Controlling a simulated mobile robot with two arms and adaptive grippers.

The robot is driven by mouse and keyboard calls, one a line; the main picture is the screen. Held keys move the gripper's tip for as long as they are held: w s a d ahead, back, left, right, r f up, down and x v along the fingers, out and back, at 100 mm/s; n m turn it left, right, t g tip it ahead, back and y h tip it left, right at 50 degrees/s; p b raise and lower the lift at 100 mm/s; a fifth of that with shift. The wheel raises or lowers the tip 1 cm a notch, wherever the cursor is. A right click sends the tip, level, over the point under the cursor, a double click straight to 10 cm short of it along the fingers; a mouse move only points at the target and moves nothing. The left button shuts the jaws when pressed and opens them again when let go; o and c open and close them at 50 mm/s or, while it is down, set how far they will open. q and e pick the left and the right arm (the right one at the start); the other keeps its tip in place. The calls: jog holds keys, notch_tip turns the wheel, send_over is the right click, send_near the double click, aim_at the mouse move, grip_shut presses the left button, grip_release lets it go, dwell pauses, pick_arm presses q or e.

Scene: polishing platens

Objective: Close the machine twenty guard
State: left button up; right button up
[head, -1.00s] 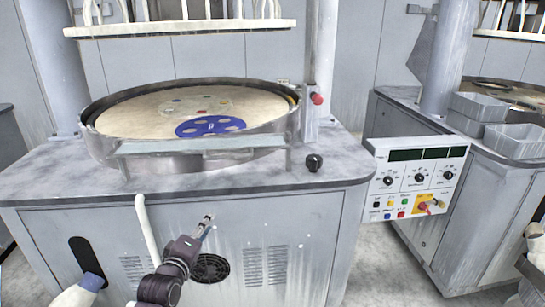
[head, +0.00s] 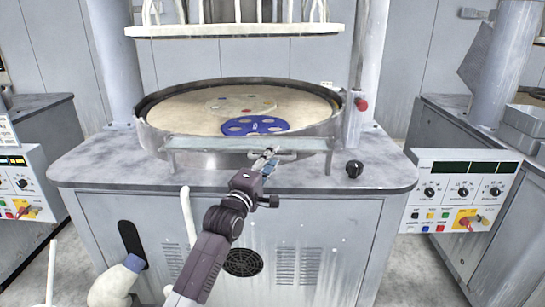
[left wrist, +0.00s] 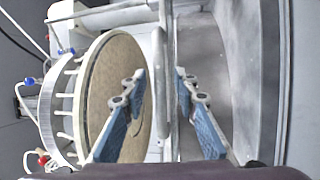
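The guard (head: 200,143) is a pale, see-through panel lying low along the front rim of the round platen (head: 180,113). A small handle (head: 286,155) sits at the middle of its front edge. My left gripper (head: 268,157) is at this handle. In the left wrist view, the fingers of my left gripper (left wrist: 159,82) are spread, with a long thin bar of the guard (left wrist: 164,115) running between them. I cannot tell whether either finger touches it. My right gripper is not in view.
A blue perforated disc (head: 254,126) lies on the platen. A black knob (head: 354,168) stands on the worktop right of the guard, and a red button (head: 362,104) is on the post. A control panel (head: 462,190) stands at the right. An overhead white frame (head: 236,30) hangs behind.

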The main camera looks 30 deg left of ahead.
pick_arm(q)
jog(key=shift+w, duration=0.2)
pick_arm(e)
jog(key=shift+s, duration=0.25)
pick_arm(q)
grip_shut()
